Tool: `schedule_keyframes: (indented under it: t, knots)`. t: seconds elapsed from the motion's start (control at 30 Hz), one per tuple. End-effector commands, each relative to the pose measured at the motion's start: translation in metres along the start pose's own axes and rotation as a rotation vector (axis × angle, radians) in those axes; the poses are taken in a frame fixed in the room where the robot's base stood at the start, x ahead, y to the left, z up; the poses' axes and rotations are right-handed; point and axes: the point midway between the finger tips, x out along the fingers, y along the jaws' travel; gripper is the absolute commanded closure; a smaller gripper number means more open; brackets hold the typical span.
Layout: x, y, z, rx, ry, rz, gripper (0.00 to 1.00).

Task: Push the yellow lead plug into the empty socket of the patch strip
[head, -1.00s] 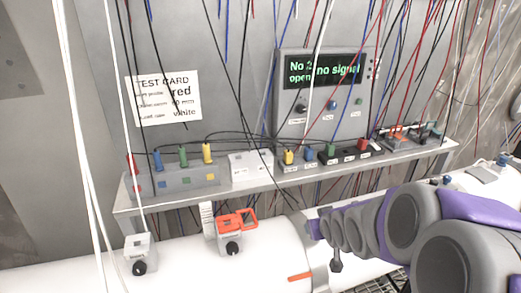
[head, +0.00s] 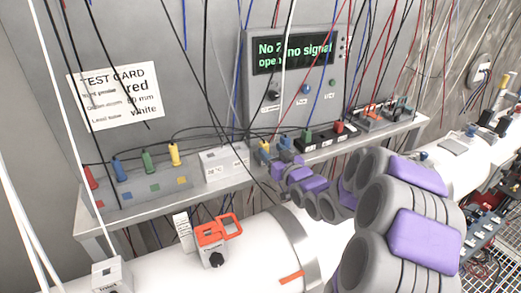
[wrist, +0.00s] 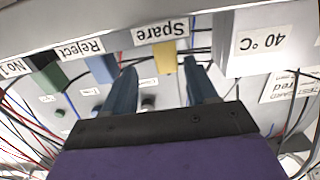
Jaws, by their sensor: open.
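The yellow plug (head: 264,147) stands at the left end of the right-hand patch strip (head: 313,144). In the wrist view the yellow plug (wrist: 165,62) is at the label "Spare", with the picture upside down. My gripper (wrist: 161,75) is open, its two fingers either side of the yellow plug with visible gaps. In the head view my gripper (head: 279,166) is at the strip's front left. A blue plug (wrist: 101,68) at "Reject" and a green plug (wrist: 48,78) at "No.1" are beside it. I cannot make out an empty socket.
A white "40 °C" box (head: 223,163) stands left of the strip. A left-hand grey block (head: 140,189) holds red, blue, green and yellow plugs. Thin cables hang in front. A white pipe (head: 252,245) with an orange-handled valve (head: 213,241) runs below the shelf.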

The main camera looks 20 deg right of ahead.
Motion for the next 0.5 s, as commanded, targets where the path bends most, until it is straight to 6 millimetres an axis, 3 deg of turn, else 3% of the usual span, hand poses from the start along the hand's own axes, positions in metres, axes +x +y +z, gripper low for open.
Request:
schedule_keyframes:
  t: [0.3,0.5]
  knots:
    - [0.035,-0.012,0.000,-0.007,-0.002,-0.005,0.43]
    - [0.058,-0.007,-0.001,-0.004,-0.002,-0.003,0.43]
